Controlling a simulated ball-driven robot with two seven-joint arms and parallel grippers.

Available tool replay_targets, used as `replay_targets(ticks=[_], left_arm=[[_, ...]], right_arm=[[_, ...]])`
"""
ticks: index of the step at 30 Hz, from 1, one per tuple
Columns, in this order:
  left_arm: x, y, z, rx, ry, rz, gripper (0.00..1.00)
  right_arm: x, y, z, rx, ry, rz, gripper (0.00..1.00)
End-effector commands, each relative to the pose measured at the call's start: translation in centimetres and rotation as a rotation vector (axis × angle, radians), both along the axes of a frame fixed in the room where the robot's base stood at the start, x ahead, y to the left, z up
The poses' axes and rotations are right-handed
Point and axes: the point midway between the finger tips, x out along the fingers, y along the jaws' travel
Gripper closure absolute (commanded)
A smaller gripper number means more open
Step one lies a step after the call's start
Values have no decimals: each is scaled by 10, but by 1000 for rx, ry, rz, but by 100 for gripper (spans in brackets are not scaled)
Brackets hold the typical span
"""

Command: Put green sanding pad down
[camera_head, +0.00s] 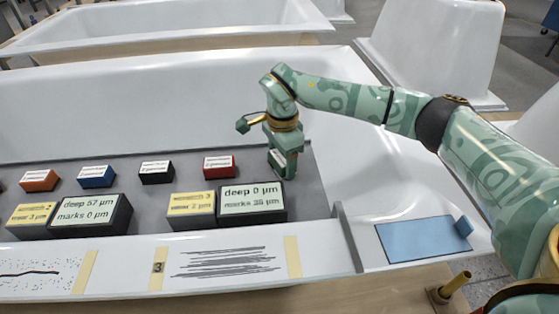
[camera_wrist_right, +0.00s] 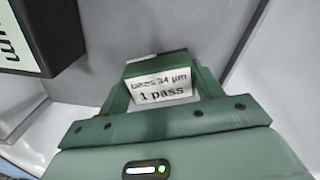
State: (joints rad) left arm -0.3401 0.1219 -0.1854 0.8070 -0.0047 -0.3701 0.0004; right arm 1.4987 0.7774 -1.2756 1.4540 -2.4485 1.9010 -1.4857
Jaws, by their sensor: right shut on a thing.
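The green sanding pad (camera_wrist_right: 160,88) is a small block with a white label reading "takes 34 µm, 1 pass". My right gripper (camera_head: 283,172) is shut on it, with a finger on each side in the wrist view. In the head view the gripper points down over the right end of the grey tray (camera_head: 317,190), right of the red pad (camera_head: 219,166). The pad is mostly hidden there by the gripper. I cannot tell whether its underside touches the tray. My left gripper is not in view.
Black (camera_head: 156,171), blue (camera_head: 95,176) and orange (camera_head: 39,180) pads stand in a row to the left. A display box reading "deep 0 µm, marks 35 µm" (camera_head: 252,203) stands in front of the gripper. A blue sheet (camera_head: 415,239) lies at the right.

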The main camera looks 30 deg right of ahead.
Motion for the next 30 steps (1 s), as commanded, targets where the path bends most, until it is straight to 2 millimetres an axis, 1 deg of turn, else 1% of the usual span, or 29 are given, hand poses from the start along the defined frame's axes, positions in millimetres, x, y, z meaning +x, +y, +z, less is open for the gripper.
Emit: replay_targets(ticks=[4, 8, 9, 10, 11, 19, 21, 23, 24, 26, 30], left_arm=[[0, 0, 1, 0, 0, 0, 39], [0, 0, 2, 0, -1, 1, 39], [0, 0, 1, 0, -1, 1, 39], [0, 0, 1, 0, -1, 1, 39], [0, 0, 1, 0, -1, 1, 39], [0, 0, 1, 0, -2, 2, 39], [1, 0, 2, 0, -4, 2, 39], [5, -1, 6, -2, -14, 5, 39], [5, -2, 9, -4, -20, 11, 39], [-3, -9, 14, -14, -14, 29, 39], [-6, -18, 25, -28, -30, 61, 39]], right_arm=[[0, 0, 2, -1, -1, 0, 60], [0, 0, 0, -1, 0, 0, 60], [0, 0, -1, 0, -1, 0, 27], [0, 0, 0, 0, -1, 0, 18], [0, 0, -1, 0, -1, 0, 13], [0, 0, 0, 0, -1, 0, 13], [0, 0, 5, 0, -2, 1, 13], [0, 0, 15, 0, -6, 0, 13], [0, 1, 24, 1, -8, 0, 13], [0, 0, 39, -1, -10, 1, 13], [0, 0, 75, -1, -12, 0, 13]])
